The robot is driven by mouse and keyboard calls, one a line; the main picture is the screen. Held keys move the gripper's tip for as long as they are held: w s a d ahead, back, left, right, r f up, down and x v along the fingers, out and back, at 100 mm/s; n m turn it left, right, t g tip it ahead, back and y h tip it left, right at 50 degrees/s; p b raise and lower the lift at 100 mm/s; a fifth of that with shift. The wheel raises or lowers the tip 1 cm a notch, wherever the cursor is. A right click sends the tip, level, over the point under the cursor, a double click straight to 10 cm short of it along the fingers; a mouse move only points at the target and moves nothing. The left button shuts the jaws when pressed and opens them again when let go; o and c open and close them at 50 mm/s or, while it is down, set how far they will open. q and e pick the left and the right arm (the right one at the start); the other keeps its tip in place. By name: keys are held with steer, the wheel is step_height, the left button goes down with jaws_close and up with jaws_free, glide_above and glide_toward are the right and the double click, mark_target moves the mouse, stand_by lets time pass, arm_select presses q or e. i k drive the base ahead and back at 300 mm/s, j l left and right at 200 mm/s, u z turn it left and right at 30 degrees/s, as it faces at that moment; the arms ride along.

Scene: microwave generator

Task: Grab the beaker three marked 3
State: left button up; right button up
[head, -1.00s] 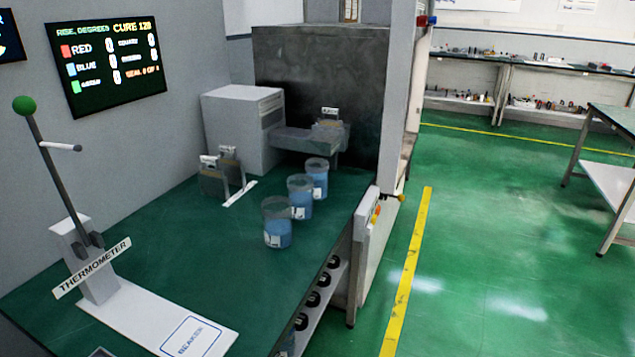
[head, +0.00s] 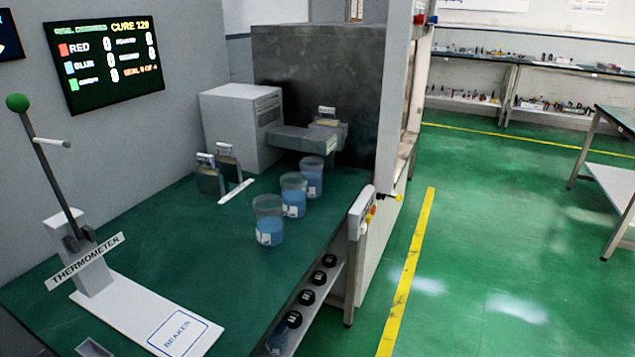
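Three clear beakers with blue contents stand upright in a row on the green bench top (head: 160,250). The nearest beaker (head: 269,220) is the largest in view, the middle beaker (head: 293,195) stands behind it to the right, and the far beaker (head: 312,178) is close to the grey machine. Each seems to carry a white label, but the marks are too small to read, so I cannot tell which one is marked 3. Neither of my grippers shows in the head view.
A thermometer stand (head: 88,255) with a green-topped lever and a white plate marked BEAKER (head: 182,332) is at the near left. A grey machine (head: 242,125) and two small upright holders (head: 212,172) stand behind. Dark round items sit on a shelf below. Floor to the right is clear.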

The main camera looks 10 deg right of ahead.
mark_target(312, 167)
steer(key=l+u, duration=0.15)
steer(key=l, duration=0.65)
steer(key=i+l+u, duration=0.1)
steer(key=l, duration=0.3)
steer(key=l+u, duration=0.1)
steer(key=l, duration=0.25)
steer(key=i+l+u, duration=0.1)
steer(key=l, duration=0.25)
steer(key=i+l+u, duration=0.1)
steer(key=i+l, duration=0.25)
steer(key=i+l+u, duration=0.1)
steer(key=l, duration=0.3)
steer(key=i+l+u, duration=0.15)
steer(key=l, duration=0.25)
steer(key=i, duration=0.1)
